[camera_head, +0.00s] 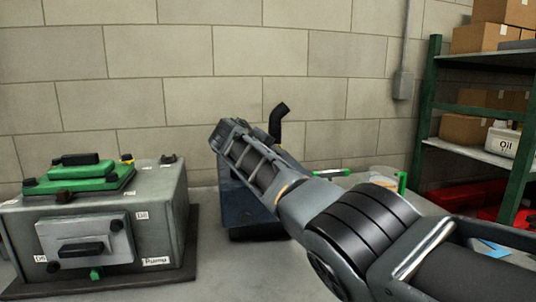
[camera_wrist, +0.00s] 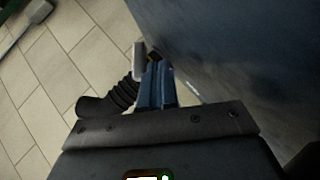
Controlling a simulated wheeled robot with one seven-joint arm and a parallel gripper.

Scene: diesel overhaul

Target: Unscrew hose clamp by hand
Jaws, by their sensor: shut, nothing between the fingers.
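My gripper (camera_head: 226,133) is at the end of my raised arm, in front of the dark blue unit (camera_head: 248,212) in the head view. Its fingers (camera_wrist: 155,84) are together and empty in the wrist view. A black hose (camera_head: 277,120) with a bent top rises behind my arm. A ribbed black hose (camera_wrist: 112,100) shows just left of the fingers in the wrist view. A small pale piece (camera_wrist: 138,56) is beside the fingertips; I cannot tell whether it touches them. I cannot make out the hose clamp clearly; my arm hides much of the blue unit.
A grey engine block (camera_head: 100,215) with green covers and labels stands on the bench at left. A green shelf (camera_head: 427,105) with boxes and an oil can (camera_head: 503,140) is at right. A clear container (camera_head: 384,175) sits behind my arm. The block wall is behind.

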